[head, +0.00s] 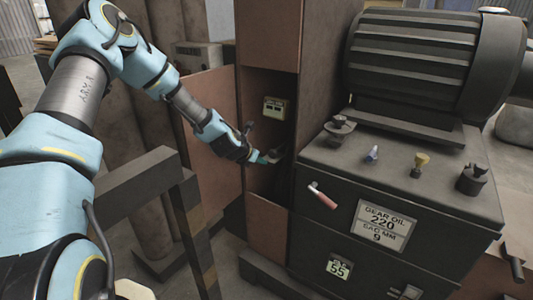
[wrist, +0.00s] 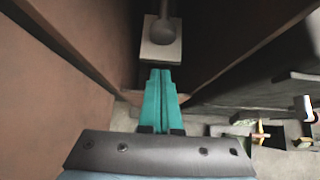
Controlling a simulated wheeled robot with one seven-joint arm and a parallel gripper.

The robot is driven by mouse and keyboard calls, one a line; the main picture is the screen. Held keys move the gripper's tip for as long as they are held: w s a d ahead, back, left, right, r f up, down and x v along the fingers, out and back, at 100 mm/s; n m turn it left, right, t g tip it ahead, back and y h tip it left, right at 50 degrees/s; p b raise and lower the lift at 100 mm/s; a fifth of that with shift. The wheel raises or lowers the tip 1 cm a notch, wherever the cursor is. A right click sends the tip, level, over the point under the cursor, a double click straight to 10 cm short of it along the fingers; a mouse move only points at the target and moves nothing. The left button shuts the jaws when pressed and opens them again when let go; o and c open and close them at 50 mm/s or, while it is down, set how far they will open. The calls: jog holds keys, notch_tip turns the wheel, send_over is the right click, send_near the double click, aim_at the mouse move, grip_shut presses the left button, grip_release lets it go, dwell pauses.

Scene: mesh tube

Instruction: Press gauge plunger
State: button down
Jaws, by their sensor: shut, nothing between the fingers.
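My gripper (head: 263,159) is at the opening of the tall brown cabinet, its teal fingers closed together with nothing between them. In the wrist view the shut fingers (wrist: 160,75) point at a light grey block with a round socket-like face (wrist: 160,42), and a thin rod rises from it. This looks like the gauge plunger, but I cannot be sure. The fingertips appear just below its lower edge; I cannot tell if they touch. In the head view a small grey part (head: 274,155) shows right at the fingertips. A yellowish gauge box (head: 276,108) is mounted above, inside the cabinet.
Brown cabinet walls (wrist: 60,35) stand close on both sides of my gripper. An open cabinet door (head: 208,120) is left of it. A dark gear-oil machine (head: 400,180) with knobs on top stands to the right. A dark rail frame (head: 150,180) is near my arm.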

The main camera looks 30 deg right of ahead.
aim_at(271, 153)
jog(key=shift+w+d+r+p, duration=0.15)
jog(key=shift+w+d, duration=0.15)
jog(key=shift+d, duration=0.25)
jog(key=shift+w+d+f+p, duration=0.1)
jog(key=shift+w+d+p, duration=0.1)
jog(key=shift+w+d, duration=0.25)
jog(key=shift+w+d+r+p, duration=0.1)
jog(key=shift+w+d+p, duration=0.1)
jog(key=shift+d, duration=0.4)
jog(key=shift+w+d+b, duration=0.25)
jog(key=shift+d+b, duration=0.3)
jog(key=shift+d, duration=0.05)
jog(key=shift+w+d, duration=0.15)
jog(key=shift+d, duration=0.1)
jog(key=shift+r, duration=0.1)
jog(key=shift+d, duration=0.1)
